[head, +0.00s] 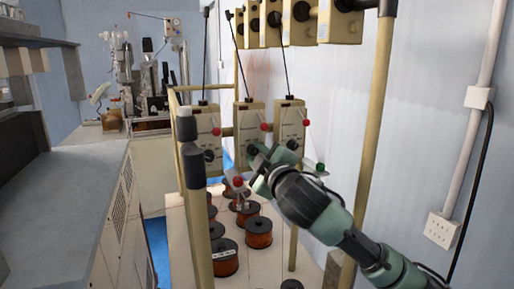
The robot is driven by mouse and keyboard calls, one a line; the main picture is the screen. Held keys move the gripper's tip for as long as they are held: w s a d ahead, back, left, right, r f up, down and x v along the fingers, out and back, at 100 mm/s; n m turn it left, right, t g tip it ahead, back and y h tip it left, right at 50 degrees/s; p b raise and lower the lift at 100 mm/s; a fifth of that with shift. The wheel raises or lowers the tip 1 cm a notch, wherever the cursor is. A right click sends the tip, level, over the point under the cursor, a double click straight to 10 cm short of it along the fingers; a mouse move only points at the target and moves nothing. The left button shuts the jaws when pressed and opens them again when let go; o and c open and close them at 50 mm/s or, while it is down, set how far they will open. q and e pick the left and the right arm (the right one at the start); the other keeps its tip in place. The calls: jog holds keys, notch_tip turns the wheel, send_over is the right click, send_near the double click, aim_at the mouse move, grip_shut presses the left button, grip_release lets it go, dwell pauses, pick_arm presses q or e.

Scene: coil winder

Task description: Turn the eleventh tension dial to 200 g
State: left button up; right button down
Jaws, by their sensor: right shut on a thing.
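Three beige tensioner boxes hang in a row on the yellow frame: a left one (207,128), a middle one (249,117) and a right one (291,113). Each has a red ball and a thin dark rod above it. A dark dial (209,156) shows on the left box. My right gripper (258,156) reaches in from the lower right and is shut on a dial at the lower front of the middle box. The gripper hides most of that dial, and its scale is too small to read. I cannot read any box numbers. My left gripper is not in view.
Yellow posts (369,140) stand on both sides of the boxes, the right one close to my right arm. Copper wire spools (225,257) stand below. More tensioners (340,22) hang overhead. A grey counter (60,190) runs along the left; a white wall (430,120) bounds the right.

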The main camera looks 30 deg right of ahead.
jog(key=n+p, duration=0.3)
jog(key=n, duration=0.1)
jog(key=shift+r+n, duration=0.15)
jog(key=shift+n, duration=0.15)
jog(key=n+p, duration=0.3)
jog(key=n, duration=0.1)
jog(key=shift+n, duration=0.3)
jog(key=n+p, duration=0.3)
jog(key=n, duration=0.2)
jog(key=shift+n+p, duration=0.9)
jog(key=shift+n, duration=0.3)
jog(key=shift+f, duration=0.2)
jog(key=c, duration=1.2)
grip_release()
jog(key=shift+o, duration=0.2)
